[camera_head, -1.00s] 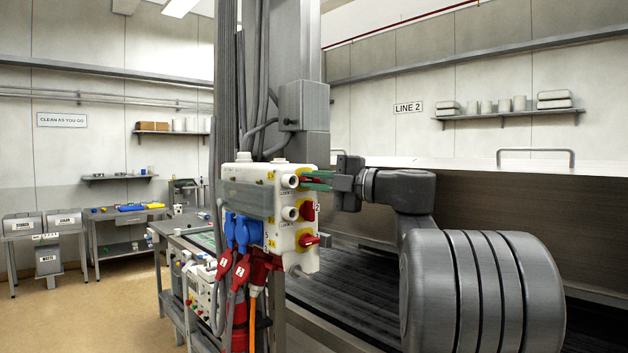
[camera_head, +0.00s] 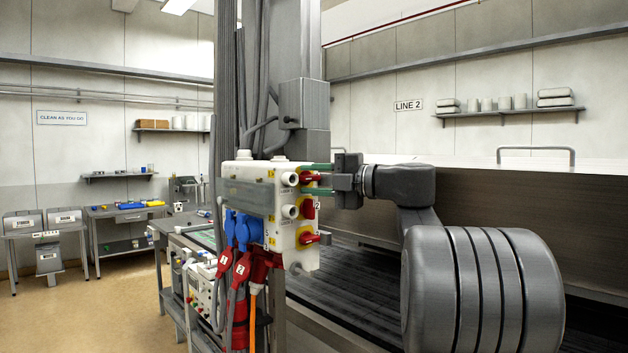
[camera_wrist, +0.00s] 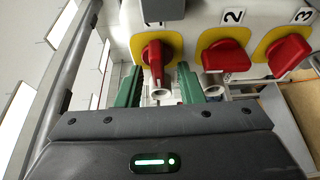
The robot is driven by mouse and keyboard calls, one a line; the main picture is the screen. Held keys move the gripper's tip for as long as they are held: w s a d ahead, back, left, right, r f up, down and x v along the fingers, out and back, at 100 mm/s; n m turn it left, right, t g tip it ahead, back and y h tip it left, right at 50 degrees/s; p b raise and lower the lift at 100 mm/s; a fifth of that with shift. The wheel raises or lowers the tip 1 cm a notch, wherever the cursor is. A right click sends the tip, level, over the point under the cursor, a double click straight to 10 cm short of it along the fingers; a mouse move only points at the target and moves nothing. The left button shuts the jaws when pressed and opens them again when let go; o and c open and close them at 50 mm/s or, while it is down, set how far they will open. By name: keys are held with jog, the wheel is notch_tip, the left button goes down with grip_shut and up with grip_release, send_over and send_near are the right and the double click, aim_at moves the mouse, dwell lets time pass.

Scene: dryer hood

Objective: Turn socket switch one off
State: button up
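The white socket box (camera_head: 285,215) hangs on the grey column and has three red rotary switches on yellow plates on its right face. The top switch, socket switch one (camera_head: 309,178), sits between my gripper's two green fingers (camera_head: 318,179). In the wrist view, its red knob (camera_wrist: 154,56) points roughly along the fingers, towards my palm. My gripper (camera_wrist: 160,86) is open, one finger on each side of the knob, with gaps visible. The knobs of switch two (camera_wrist: 227,57) and switch three (camera_wrist: 288,54) are turned at an angle.
A dark conveyor bed (camera_head: 340,285) runs below my arm.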

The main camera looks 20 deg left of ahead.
jog(key=d+b, duration=0.3)
jog(key=d, duration=1.1)
jog(key=shift+a, duration=0.15)
jog(key=a+p, duration=0.3)
jog(key=a, duration=1)
jog(key=shift+a, duration=0.4)
jog(key=shift+d, duration=0.1)
